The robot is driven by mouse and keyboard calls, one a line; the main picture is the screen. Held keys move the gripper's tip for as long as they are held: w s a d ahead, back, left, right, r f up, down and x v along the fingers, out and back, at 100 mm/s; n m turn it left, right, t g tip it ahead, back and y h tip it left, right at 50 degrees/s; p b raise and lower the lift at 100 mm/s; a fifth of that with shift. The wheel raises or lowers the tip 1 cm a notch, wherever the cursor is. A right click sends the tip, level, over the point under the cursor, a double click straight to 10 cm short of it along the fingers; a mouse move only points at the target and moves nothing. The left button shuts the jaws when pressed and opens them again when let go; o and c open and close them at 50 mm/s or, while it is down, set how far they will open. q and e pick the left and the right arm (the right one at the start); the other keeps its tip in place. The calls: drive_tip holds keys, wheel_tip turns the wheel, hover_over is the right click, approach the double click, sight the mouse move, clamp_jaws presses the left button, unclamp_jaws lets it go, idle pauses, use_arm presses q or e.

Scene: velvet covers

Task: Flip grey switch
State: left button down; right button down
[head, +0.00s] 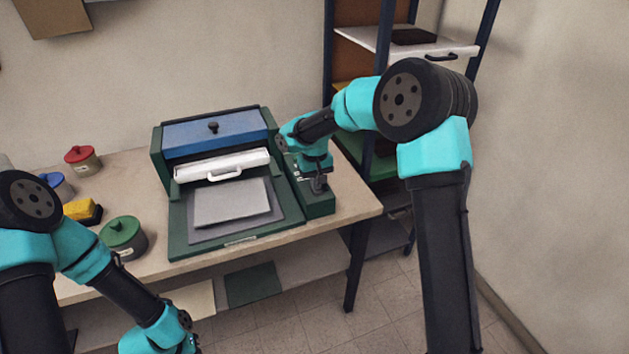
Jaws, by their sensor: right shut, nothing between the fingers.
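A dark green press-like machine (180,243) stands on the table, with a green control box (318,206) along its right side. My right gripper (319,188) points down over the top of this box and is shut with nothing in it. I cannot clearly make out a grey switch; the box top under the gripper is partly hidden by the fingers and wrist. Whether the fingertips touch anything there I cannot tell. My left arm hangs low at the left front, off the table edge, and its fingers are outside the frame.
The machine has a blue lid (215,133), a white handled bar (222,166) and a grey plate (232,203). Jars with red (80,154), blue (52,181) and green (121,232) lids and a yellow block (79,209) stand left. A shelf rack (329,60) stands behind right.

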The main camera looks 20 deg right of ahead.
drive_tip(key=shift+s+f+g, duration=0.3)
drive_tip(key=shift+s+f, duration=0.3)
drive_tip(key=shift+r, duration=0.25)
wheel_tip(320, 180, up, 15)
drive_tip(key=w, duration=0.1)
drive_tip(key=shift+w, duration=0.4)
drive_tip(key=shift+f, duration=0.2)
